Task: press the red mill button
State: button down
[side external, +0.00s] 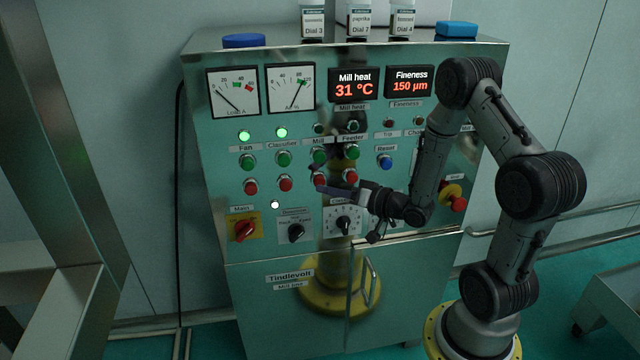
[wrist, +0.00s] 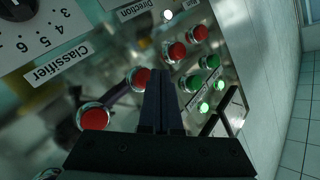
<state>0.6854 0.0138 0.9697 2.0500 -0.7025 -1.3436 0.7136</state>
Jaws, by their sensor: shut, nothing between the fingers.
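The red mill button (side external: 319,179) is the third from the left in the row of red buttons, below the green mill button (side external: 319,157). My gripper (side external: 318,188) is shut and empty, reaching in from the right with its tips at the lower edge of the mill button. In the wrist view the shut fingertips (wrist: 160,73) overlap the right side of the red mill button (wrist: 140,78). I cannot tell whether they touch it. The lamp above the mill button (side external: 318,128) is dark.
The red classifier button (side external: 285,184) is to the left. The classifier dial (side external: 344,223) is below. Fan lamp (side external: 244,135) and classifier lamp (side external: 281,132) glow green. An emergency stop (side external: 459,204) is at right.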

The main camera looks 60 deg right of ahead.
jog(key=shift+s+a, duration=1.7)
jog(key=shift+a, duration=0.05)
dwell(0.6)
